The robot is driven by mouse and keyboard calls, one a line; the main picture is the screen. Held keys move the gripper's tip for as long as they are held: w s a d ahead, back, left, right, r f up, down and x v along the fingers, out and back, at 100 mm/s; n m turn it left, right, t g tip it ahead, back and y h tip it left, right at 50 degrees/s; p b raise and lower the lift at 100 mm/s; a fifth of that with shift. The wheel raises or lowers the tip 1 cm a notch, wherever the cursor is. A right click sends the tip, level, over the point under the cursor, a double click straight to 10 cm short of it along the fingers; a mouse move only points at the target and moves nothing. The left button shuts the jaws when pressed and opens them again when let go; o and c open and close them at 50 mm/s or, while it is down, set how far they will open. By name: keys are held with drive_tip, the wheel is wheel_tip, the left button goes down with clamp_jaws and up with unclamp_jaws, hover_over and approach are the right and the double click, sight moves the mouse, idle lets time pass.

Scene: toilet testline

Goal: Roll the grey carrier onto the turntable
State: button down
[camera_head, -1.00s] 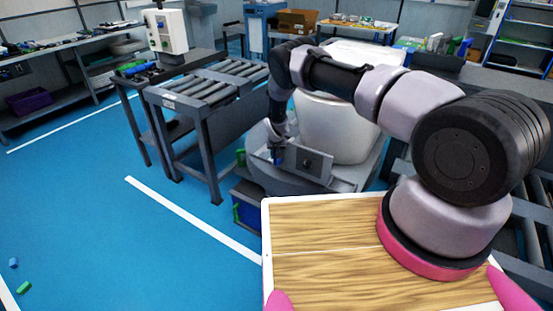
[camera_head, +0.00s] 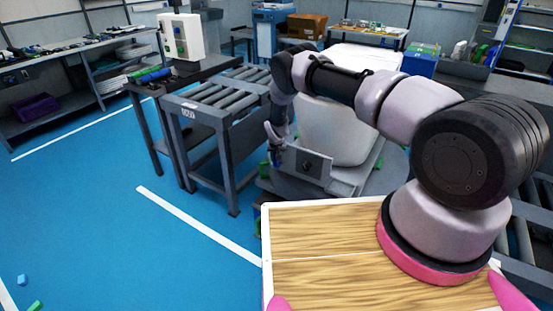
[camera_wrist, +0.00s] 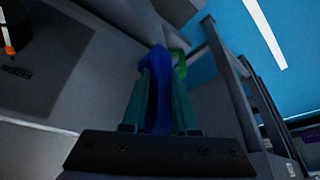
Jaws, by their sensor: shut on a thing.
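The grey carrier (camera_head: 308,163) shows as a flat plate with a dark round part, in front of a large white rounded body (camera_head: 335,130). My gripper (camera_head: 276,158) is at its left edge. In the wrist view, my gripper (camera_wrist: 158,105) is shut on a blue upright handle (camera_wrist: 154,75) beside the grey carrier body (camera_wrist: 110,100). A green piece (camera_wrist: 181,62) stands just behind the handle. A round grey surface (camera_head: 396,168), seemingly the turntable, shows low beside the white body. My arm hides part of it, and I cannot tell whether the carrier is on it.
A roller table (camera_head: 212,103) stands close to the left of the carrier. A bench with a white control box (camera_head: 182,37) is behind it. More rollers (camera_head: 520,235) lie at right. The blue floor (camera_head: 90,200) at left is largely clear, with small pieces (camera_head: 22,280) near the corner.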

drive_tip(key=shift+s+a+f, duration=0.1)
drive_tip(key=shift+s+f, duration=0.05)
drive_tip(key=shift+s, duration=0.05)
drive_tip(key=c, duration=0.7)
unclamp_jaws()
drive_tip(key=shift+w, duration=0.1)
drive_tip(key=v, duration=1.1)
drive_tip(key=shift+w, duration=0.1)
